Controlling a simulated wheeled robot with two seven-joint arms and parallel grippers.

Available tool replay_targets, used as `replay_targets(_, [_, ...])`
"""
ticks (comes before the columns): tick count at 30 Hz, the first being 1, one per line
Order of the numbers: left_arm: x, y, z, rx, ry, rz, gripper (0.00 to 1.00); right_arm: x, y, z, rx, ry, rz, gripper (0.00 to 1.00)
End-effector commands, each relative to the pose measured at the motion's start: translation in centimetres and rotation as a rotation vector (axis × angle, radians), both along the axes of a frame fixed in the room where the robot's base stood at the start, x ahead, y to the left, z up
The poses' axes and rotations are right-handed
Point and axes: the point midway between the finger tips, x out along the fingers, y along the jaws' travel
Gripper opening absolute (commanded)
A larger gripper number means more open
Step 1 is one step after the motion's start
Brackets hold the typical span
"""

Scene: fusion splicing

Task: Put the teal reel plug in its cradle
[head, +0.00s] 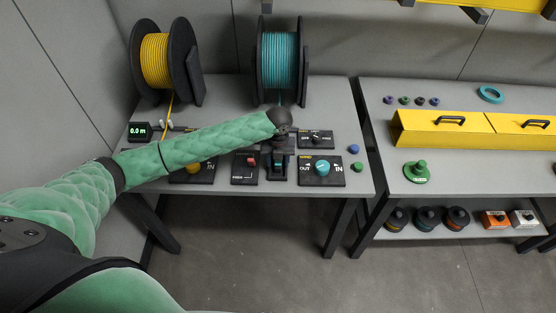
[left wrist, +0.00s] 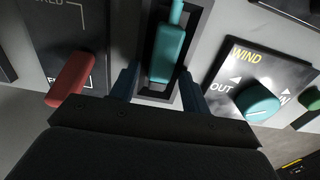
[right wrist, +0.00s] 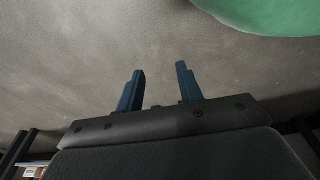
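The teal reel plug (left wrist: 167,52) lies in the dark recess of its cradle (left wrist: 151,92) in the left wrist view, with a teal lead running up from it. My left gripper (left wrist: 158,84) is open, with one finger on each side of the plug and gaps visible between. In the head view my left gripper (head: 279,158) is over the cradle at the front of the bench and hides most of the plug. The teal reel (head: 279,60) stands behind it. My right gripper (right wrist: 160,85) is open and empty above the floor.
A panel with a red lever (left wrist: 72,80) is left of the cradle. A WIND panel with a teal knob (left wrist: 258,101) is right of it. The yellow reel (head: 156,62) stands at the back left. A second table (head: 460,175) holds yellow covers (head: 470,131).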

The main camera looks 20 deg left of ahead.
Motion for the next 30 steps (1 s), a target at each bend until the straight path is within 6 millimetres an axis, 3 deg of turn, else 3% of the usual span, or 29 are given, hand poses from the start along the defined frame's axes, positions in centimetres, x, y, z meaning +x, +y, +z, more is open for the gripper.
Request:
replay_targets(11, [0.1, 0.0, 1.0, 0.001, -0.002, -0.001, 0.47, 0.0, 0.0, -0.2, -0.002, 0.010, -0.001, 0.36])
replay_targets(14, [0.1, 0.0, 2.1, 0.000, -0.003, -0.001, 0.47, 0.7, 1.2, 1.2, 0.010, 0.010, -0.004, 0.36])
replay_targets(30, [0.1, 0.0, 10.5, -0.001, -0.001, 0.000, 0.47, 3.2, 3.2, 7.5, 0.027, 0.051, -0.018, 0.36])
